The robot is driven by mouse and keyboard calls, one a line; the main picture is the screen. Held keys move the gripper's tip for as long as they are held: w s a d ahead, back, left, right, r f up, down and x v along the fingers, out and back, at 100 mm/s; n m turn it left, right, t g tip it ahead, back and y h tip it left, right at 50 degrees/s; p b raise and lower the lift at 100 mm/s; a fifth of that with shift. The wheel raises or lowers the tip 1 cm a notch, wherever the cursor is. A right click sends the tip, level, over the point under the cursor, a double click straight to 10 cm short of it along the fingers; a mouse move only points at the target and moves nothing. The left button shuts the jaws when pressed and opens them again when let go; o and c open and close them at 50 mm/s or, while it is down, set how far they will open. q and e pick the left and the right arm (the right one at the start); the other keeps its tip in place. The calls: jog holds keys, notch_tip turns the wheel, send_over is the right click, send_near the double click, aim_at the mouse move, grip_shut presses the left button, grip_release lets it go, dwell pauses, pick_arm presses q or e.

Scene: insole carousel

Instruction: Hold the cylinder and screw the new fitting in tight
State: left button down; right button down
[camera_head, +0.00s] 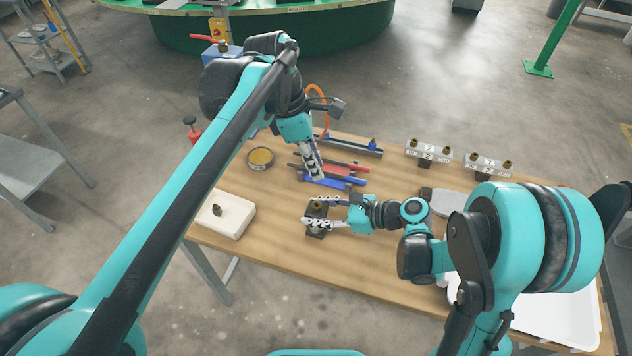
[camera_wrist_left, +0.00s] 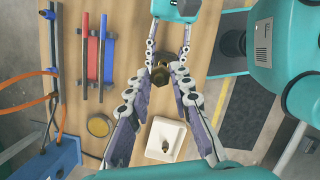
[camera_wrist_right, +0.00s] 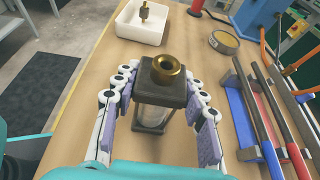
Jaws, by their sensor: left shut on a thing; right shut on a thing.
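The cylinder (camera_wrist_right: 157,105) stands upright on the table, with dark square ends and a brass port on top. My right gripper (camera_head: 318,212) is shut on it from the side, one finger on each side, and its fingers also show in the right wrist view. My left gripper (camera_head: 316,176) is above and beyond the cylinder in the head view. It points down and is shut on a brass hex fitting (camera_wrist_left: 160,74), seen between its fingertips in the left wrist view. The fitting appears apart from the port, though the gap is hard to judge.
A white tray (camera_head: 238,218) at the left holds another fitting. A round yellow tin (camera_head: 260,158), red and blue bars (camera_head: 335,183) and two fitting stands (camera_head: 428,152) (camera_head: 488,168) lie farther back. A larger white tray (camera_head: 570,318) is at the right.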

pick_arm(q)
jog(key=shift+f, duration=1.05)
jog(key=shift+f, duration=0.1)
send_over(320, 204)
jog(key=a, duration=0.1)
jog(key=shift+a+f, duration=0.15)
jog(key=shift+f, duration=2.65)
jog(key=shift+f, duration=1)
jog(key=c, duration=1.3)
grip_release()
jog(key=v, duration=1.2)
